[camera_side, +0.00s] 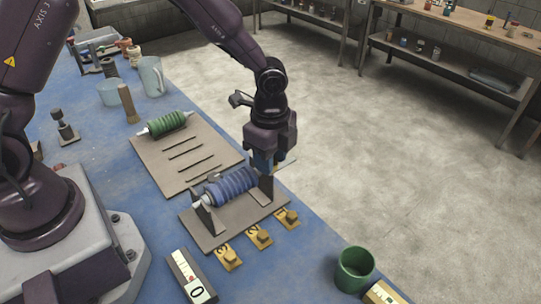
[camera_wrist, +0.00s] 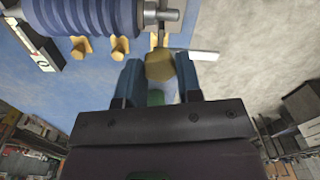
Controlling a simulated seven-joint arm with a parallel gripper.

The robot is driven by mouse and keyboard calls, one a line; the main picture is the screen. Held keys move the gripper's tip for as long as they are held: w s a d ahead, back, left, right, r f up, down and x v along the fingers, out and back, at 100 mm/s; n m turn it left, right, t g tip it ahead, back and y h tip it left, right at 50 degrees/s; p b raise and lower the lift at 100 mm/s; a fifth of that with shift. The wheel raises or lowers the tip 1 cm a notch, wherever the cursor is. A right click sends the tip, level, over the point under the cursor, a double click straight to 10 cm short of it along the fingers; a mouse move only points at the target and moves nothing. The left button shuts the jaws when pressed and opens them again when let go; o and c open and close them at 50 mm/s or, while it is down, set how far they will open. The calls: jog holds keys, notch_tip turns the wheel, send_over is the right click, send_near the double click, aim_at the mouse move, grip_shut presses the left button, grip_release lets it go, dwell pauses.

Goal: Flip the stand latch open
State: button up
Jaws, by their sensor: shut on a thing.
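The stand (camera_side: 212,233) is a grey-brown plate with two uprights. It carries a blue ribbed tube (camera_side: 232,186) on a pale rod; the tube also shows in the wrist view (camera_wrist: 85,15). My gripper (camera_side: 265,170) points down at the stand's right upright, just past the tube's end. In the wrist view my gripper (camera_wrist: 158,72) has its two blue fingers around a brassy faceted knob (camera_wrist: 160,66), which looks like the latch knob, and is shut on it. A pale bar (camera_wrist: 203,56) reaches right from beside the knob. The latch's hinge is hidden.
Several yellow numbered tags with knobs (camera_side: 259,236) lie along the stand's front edge. A green cup (camera_side: 354,270) stands near the table edge. A grey slotted board (camera_side: 190,155) holds a green ribbed tube (camera_side: 167,123) behind. Open floor (camera_side: 400,170) lies to the right.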

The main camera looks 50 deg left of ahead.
dwell(0.3)
jog(key=o, duration=0.9)
jog(key=shift+o, duration=0.2)
notch_tip(320, 180, up, 13)
